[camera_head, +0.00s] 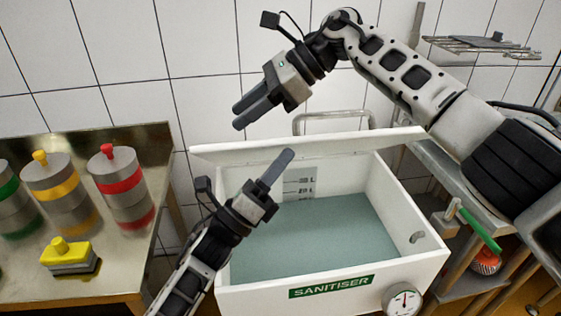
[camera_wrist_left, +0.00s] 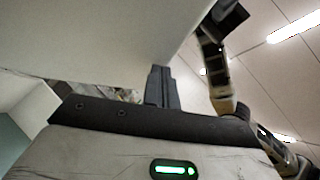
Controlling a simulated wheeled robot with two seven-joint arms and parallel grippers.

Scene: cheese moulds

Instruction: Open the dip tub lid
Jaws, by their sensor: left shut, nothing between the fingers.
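The white dip tub (camera_head: 250,296) has a green SANITISER label and a dial on its front. Its lid (camera_head: 225,155) is a pale panel raised along the back edge, and the greenish liquid (camera_head: 320,235) inside is uncovered. My left gripper (camera_head: 288,153) is shut and empty, over the tub opening with its fingertips pointing up at the lid. In the left wrist view the fingers (camera_wrist_left: 160,80) overlap the lid (camera_wrist_left: 100,40); I cannot tell whether they touch. My right gripper (camera_head: 237,116) is above and behind the lid, empty, its fingers slightly apart.
A steel table (camera_head: 110,285) at left holds canisters with yellow (camera_head: 50,180) and red (camera_head: 119,180) tops and a yellow-handled block (camera_head: 68,255). A metal rail (camera_head: 335,115) stands behind the tub. A green-handled tool (camera_head: 480,230) and a rack are at right.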

